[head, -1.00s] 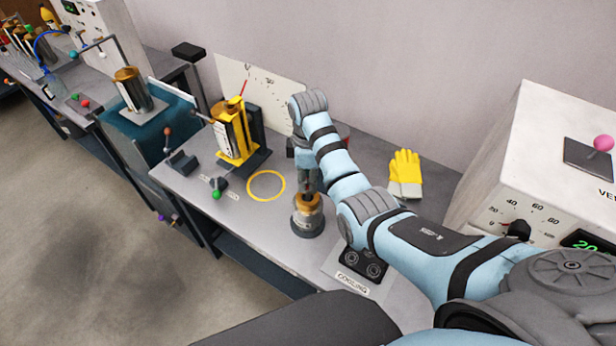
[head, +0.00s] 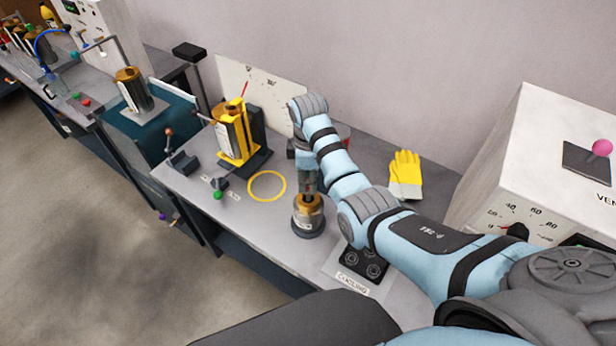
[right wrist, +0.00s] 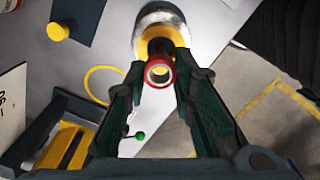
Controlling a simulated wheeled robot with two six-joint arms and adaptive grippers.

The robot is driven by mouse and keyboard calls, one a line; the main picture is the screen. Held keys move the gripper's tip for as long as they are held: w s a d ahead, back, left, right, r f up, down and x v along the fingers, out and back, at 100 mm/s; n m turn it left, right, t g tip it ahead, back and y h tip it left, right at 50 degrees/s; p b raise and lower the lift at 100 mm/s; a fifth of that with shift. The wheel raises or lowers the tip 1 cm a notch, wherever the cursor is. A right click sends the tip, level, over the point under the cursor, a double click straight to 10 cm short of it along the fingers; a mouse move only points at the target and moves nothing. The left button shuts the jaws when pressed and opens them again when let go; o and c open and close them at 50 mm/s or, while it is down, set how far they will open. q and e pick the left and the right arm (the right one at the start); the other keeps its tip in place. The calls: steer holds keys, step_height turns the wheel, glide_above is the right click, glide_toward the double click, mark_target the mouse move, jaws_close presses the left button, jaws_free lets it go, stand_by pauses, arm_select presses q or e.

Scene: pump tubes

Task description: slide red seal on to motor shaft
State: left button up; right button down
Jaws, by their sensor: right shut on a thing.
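The red seal (right wrist: 158,71) is a small red ring between my right gripper's fingertips in the right wrist view. My right gripper (right wrist: 155,78) is shut on it. Behind the ring, a dark shaft (right wrist: 156,46) rises from the motor (right wrist: 147,22), which has a brass-yellow top and a silver rim. The ring lines up closely with the shaft; I cannot tell whether it is around its tip or just above it. In the head view the motor (head: 308,222) stands upright on the bench, with my right gripper (head: 308,190) pointing down over it. My left gripper is not in view.
A yellow ring mark (head: 267,186) lies on the bench left of the motor. A yellow-framed pump stand (head: 238,140) is behind it. A yellow glove (head: 405,172) lies to the right, a box marked COOLING (head: 352,281) in front, and a white cabinet (head: 530,130) far right.

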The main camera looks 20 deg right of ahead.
steer(key=shift+s+r, duration=0.15)
steer(key=shift+f+b, duration=0.55)
steer(key=shift+f, duration=0.9)
stand_by(0.3)
steer(key=c, duration=1.3)
jaws_free()
steer(key=shift+r, duration=0.1)
